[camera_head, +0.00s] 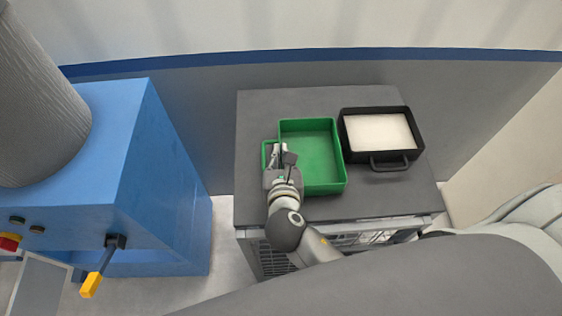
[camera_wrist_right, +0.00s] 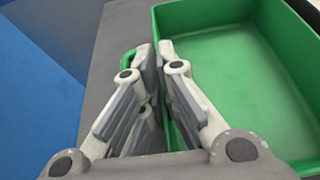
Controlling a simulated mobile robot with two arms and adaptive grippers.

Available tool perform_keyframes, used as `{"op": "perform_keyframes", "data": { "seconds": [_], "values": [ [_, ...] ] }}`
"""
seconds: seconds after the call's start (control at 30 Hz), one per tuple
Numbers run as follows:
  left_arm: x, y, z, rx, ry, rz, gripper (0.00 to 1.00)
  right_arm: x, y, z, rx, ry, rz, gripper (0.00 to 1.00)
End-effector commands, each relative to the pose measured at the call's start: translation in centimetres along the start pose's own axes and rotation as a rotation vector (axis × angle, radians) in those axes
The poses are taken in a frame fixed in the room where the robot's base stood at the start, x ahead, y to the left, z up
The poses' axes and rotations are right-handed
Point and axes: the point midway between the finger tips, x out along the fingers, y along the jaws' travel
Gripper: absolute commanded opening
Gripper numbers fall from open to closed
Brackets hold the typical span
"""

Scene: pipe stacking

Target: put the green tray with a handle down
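The green tray (camera_head: 317,158) is a shallow open box, empty, with a green handle (camera_head: 265,153) on its left side. It appears to rest level on the grey table top. My right gripper (camera_head: 277,149) is at this left side, between the handle's outer bar and the tray's inside. In the right wrist view the fingers (camera_wrist_right: 155,50) converge with a narrow gap at the tray's left wall (camera_wrist_right: 167,85) and look shut on it. The tips hide the exact contact. Part of the handle (camera_wrist_right: 126,60) shows left of the fingers. My left gripper is not in view.
A black tray (camera_head: 345,140) with a handle and a white filling stands close to the right of the green tray. The grey table (camera_head: 262,108) has free room behind the trays and at the front right. A blue machine (camera_head: 160,170) stands left across a floor gap.

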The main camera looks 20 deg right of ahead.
Motion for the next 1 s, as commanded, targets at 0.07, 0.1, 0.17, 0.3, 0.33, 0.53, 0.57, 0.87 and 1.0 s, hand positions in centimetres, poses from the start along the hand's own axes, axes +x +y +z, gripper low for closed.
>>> {"op": "perform_keyframes", "data": {
  "seconds": [0.07, 0.1, 0.17, 0.3, 0.33, 0.53, 0.57, 0.87, 1.0],
  "values": [
    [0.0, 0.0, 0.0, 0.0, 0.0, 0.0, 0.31, 0.0, 0.0, 0.1, 0.0, -0.002, 0.0, 0.0],
    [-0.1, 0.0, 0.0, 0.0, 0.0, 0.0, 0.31, -0.1, 0.0, 0.2, 0.0, -0.002, 0.0, 0.0],
    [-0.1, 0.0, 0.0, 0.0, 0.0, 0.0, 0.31, -0.1, 0.0, 0.2, 0.0, -0.002, 0.0, 0.0],
    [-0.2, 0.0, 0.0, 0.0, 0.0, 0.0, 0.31, 0.0, 0.0, 0.0, -0.001, -0.001, -0.001, 0.0],
    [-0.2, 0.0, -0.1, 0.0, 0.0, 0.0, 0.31, 0.0, 0.0, 0.0, -0.002, -0.002, -0.001, 0.0],
    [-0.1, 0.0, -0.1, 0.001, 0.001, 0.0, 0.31, 0.1, 0.0, -0.1, 0.0, 0.0, -0.001, 0.27],
    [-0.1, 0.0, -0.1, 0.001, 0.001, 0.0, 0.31, 0.1, 0.0, -0.1, 0.0, 0.0, -0.001, 0.27],
    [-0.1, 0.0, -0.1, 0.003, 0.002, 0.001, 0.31, 0.0, 0.0, 0.0, 0.001, 0.0, 0.0, 0.27],
    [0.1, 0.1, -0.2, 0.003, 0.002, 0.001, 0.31, -1.4, 0.1, 0.0, 0.001, 0.001, 0.001, 0.27]
  ]
}}
